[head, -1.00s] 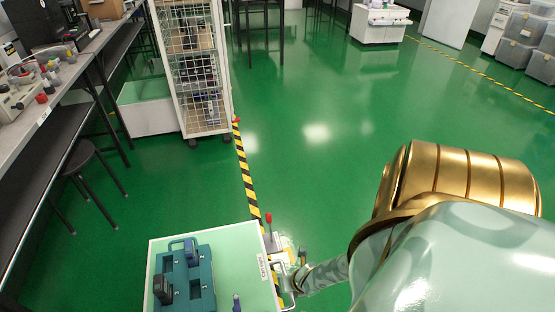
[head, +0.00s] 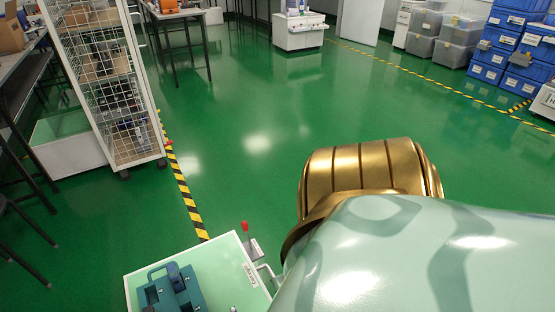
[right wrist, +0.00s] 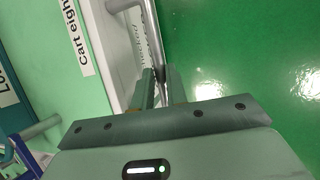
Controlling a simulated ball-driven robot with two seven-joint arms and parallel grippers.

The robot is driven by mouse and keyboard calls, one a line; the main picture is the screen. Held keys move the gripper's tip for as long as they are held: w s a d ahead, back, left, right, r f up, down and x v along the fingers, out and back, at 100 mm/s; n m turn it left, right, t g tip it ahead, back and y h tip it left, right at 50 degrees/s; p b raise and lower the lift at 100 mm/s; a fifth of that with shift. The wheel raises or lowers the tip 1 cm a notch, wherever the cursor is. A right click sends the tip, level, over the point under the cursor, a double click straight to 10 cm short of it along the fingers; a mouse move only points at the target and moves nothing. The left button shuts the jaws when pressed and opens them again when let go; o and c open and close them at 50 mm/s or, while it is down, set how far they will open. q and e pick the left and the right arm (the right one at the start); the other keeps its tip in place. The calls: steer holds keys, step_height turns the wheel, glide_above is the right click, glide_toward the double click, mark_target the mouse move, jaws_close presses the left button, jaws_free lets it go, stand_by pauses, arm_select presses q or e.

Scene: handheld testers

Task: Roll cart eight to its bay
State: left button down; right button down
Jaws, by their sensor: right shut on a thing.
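Cart eight (head: 215,262) is a pale green-topped cart with white edges at the bottom of the head view, with a teal tool case (head: 170,290) on top. Its label (right wrist: 79,44) reads "Cart eight" in the right wrist view. My right gripper (right wrist: 161,76) is shut on the cart's grey bar handle (right wrist: 150,35), which also shows at the cart's right side in the head view (head: 266,271). In the head view my right arm hides that gripper. My left gripper is not in view.
A wire-mesh cage trolley (head: 110,80) stands at the left beside yellow-black floor tape (head: 187,200). A white cabinet (head: 299,32) stands at the back. Blue crates (head: 510,45) and grey bins (head: 427,30) are stacked at the far right. The green floor in the middle is clear.

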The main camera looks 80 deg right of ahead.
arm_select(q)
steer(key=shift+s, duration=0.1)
arm_select(e)
steer(key=shift+s+d, duration=0.2)
steer(key=shift+s, duration=0.1)
steer(key=c, duration=1.4)
jaws_free()
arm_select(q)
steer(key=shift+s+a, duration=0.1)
